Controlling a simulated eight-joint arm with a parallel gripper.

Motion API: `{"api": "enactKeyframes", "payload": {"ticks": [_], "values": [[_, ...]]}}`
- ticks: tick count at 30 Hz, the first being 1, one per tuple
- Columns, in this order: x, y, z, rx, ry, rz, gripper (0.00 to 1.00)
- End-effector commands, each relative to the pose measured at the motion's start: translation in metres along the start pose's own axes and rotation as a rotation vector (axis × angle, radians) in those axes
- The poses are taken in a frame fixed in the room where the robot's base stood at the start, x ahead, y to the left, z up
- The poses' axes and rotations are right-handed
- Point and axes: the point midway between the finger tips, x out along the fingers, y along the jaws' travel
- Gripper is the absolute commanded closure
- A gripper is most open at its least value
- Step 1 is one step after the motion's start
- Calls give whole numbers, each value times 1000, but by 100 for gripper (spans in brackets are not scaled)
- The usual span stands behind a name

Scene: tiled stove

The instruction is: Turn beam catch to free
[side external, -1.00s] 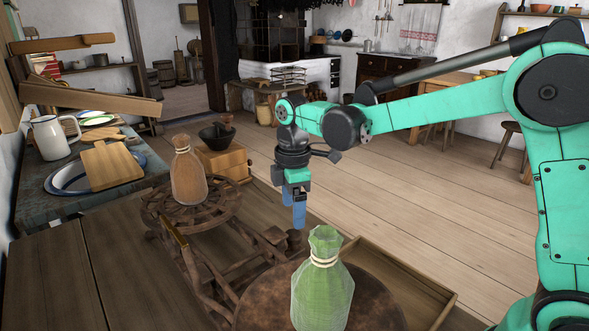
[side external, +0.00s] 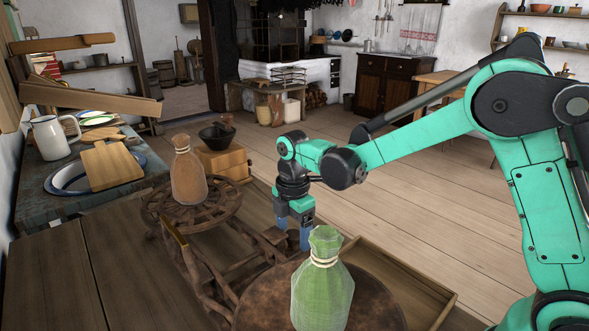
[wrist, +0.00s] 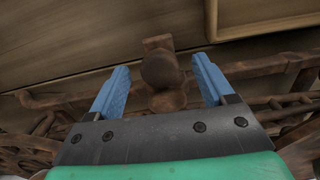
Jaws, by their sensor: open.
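A wooden balance with a brown sack (side external: 187,178) on its round slatted pan (side external: 160,207) and a green sack (side external: 322,290) on its round plate (side external: 385,308) stands on the table. In the wrist view, a dark brown rounded knob (wrist: 161,71) on a small block, which looks like the beam catch, lies between the two blue fingers of my gripper (wrist: 160,84). Neither finger visibly touches it. The catch is largely hidden by my fingers in the side view.
A shallow wooden tray (side external: 405,277) lies right of the balance. A wooden box (side external: 222,162) with a dark bowl (side external: 217,135) stands behind the left pan. A side table with a white jug (side external: 50,138) and plates is at far left. Open floor lies to the right.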

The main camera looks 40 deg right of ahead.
Motion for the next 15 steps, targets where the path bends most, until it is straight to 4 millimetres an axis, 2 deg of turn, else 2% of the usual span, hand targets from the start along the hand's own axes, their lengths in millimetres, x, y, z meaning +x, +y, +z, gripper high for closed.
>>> {"api": "enactKeyframes", "payload": {"ticks": [6, 7, 12, 15], "values": [[1, 0, 0, 1, 0, 0, 25], [1, 0, 0, 1, 0, 0, 28], [1, 0, 0, 1, 0, 0, 76], [1, 0, 0, 1, 0, 0, 100]]}}
